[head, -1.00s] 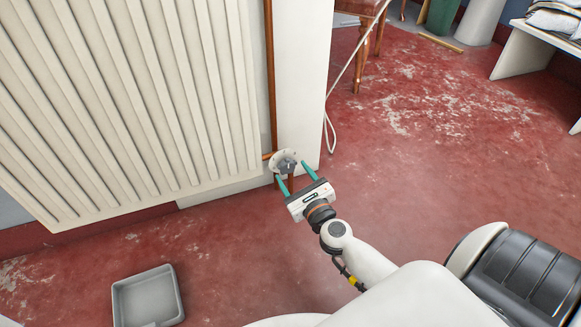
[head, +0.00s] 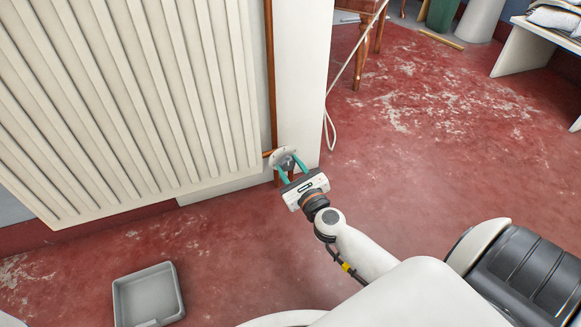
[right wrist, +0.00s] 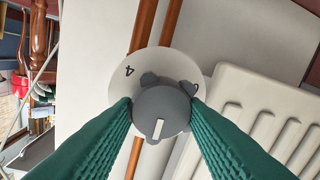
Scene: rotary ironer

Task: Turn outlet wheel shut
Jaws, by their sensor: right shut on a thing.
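The outlet wheel is a grey lobed knob (right wrist: 160,112) on a pale round dial plate (right wrist: 120,75) with a "4" on it. A white mark on the knob points toward the bottom of the right wrist view. In the head view the dial plate (head: 280,155) sits at the lower right corner of the radiator (head: 130,100), beside the copper pipe. My right gripper (head: 290,167) is shut on the knob, its green fingers on either side of it; they show in the right wrist view too (right wrist: 161,105). My left gripper is not in view.
A copper pipe (head: 269,70) runs up the white wall edge (head: 305,85). A grey tray (head: 148,295) lies on the red floor at lower left. A white cord (head: 330,135) hangs right of the wall edge. Open floor (head: 430,150) lies to the right.

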